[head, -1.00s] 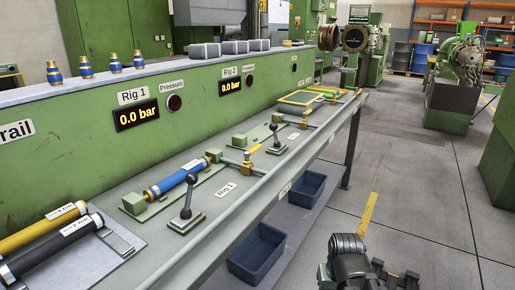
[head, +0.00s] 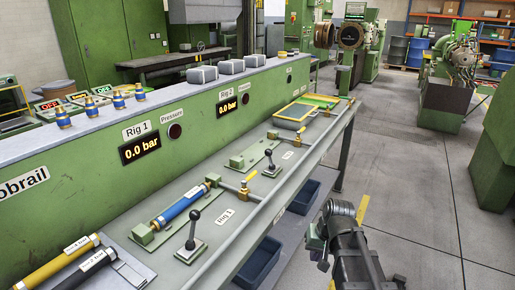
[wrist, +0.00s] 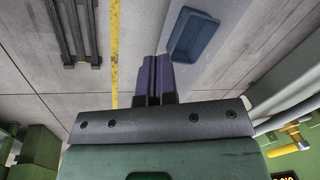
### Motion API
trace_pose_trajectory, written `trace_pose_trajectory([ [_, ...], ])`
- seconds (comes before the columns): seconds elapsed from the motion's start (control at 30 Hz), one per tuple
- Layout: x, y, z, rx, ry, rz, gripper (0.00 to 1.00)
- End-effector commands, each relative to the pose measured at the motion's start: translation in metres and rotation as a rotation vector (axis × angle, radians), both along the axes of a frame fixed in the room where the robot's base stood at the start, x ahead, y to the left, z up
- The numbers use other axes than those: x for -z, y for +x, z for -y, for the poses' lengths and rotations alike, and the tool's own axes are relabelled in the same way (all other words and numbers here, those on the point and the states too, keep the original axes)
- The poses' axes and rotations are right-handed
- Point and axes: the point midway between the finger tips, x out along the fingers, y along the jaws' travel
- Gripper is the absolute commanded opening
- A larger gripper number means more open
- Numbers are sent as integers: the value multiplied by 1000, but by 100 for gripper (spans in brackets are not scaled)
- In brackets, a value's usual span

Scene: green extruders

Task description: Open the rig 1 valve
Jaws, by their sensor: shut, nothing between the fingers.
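The rig 1 valve (head: 245,190) is a brass fitting with a yellow handle, at the right end of the rig 1 line on the green bench. A blue cylinder (head: 180,205) lies to its left, in line with it. The rig 1 display (head: 139,146) reads 0.0 bar. My gripper (wrist: 153,60) shows in the wrist view with two dark purple fingers together, empty, above the floor and away from the bench. A yellow handle on a brass fitting (wrist: 294,130) shows at the right of the wrist view; I cannot tell which rig it belongs to.
A black-knobbed lever (head: 192,232) stands upright in front of the blue cylinder. A second lever (head: 270,160) stands at rig 2. Blue bins (head: 259,263) sit below the bench edge. A yellow floor line (wrist: 115,50) runs alongside. The aisle floor (head: 410,190) is clear.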

Motion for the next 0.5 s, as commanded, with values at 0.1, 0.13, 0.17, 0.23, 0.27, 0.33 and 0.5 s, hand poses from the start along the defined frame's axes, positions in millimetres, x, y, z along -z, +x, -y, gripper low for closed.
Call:
trace_pose_trajectory([
  [0.1,-94,71,-24,74,191,60,0],
  [0.13,-111,89,-31,100,251,77,0],
  [0.17,-126,105,-37,127,309,93,0],
  [0.23,-153,139,-51,190,437,122,0],
  [0.27,-161,152,-55,217,489,133,0],
  [0.33,-172,177,-65,279,603,152,0],
  [0.5,-185,197,-76,393,761,168,0],
])
